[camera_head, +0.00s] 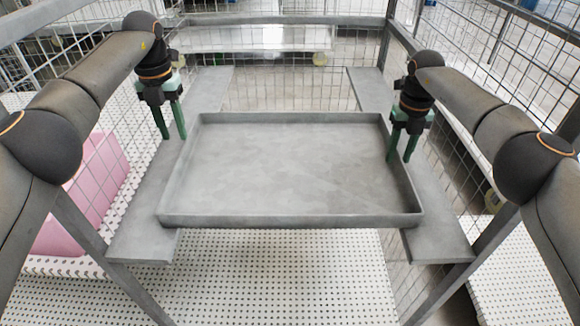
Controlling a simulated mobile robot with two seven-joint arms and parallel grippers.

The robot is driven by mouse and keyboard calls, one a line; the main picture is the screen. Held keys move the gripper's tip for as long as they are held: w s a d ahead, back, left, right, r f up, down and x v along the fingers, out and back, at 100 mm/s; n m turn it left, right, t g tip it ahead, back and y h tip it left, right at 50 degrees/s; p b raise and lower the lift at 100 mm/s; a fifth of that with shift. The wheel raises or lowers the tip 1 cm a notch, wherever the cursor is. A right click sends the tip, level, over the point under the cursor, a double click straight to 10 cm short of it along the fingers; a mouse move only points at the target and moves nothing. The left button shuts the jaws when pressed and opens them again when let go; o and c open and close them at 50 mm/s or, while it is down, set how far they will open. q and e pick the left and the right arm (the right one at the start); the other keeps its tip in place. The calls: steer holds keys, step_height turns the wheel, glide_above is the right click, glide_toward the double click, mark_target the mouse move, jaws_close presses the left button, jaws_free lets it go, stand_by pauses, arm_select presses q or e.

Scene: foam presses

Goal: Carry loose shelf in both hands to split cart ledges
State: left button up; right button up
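The loose shelf is a grey, shallow tray with a raised rim (290,219). It spans the gap between the left cart ledge (145,245) and the right cart ledge (440,245), its sides overlapping both, and looks level. My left gripper (174,138) is open, fingers pointing down, just left of the shelf's left wall and over the left ledge; it looks clear of the wall. My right gripper (400,159) is open, with its fingers apart on either side of the shelf's right wall in this view. Whether they touch the wall cannot be told.
Wire mesh cart sides (500,40) and grey posts (110,260) enclose the ledges. A perforated white surface (280,285) lies below. A pink block (90,190) stands outside on the left. The shelf is empty.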

step_height(320, 180, up, 7)
steer(key=shift+r, duration=0.1)
steer(key=shift+s, duration=0.1)
stand_by(0.6)
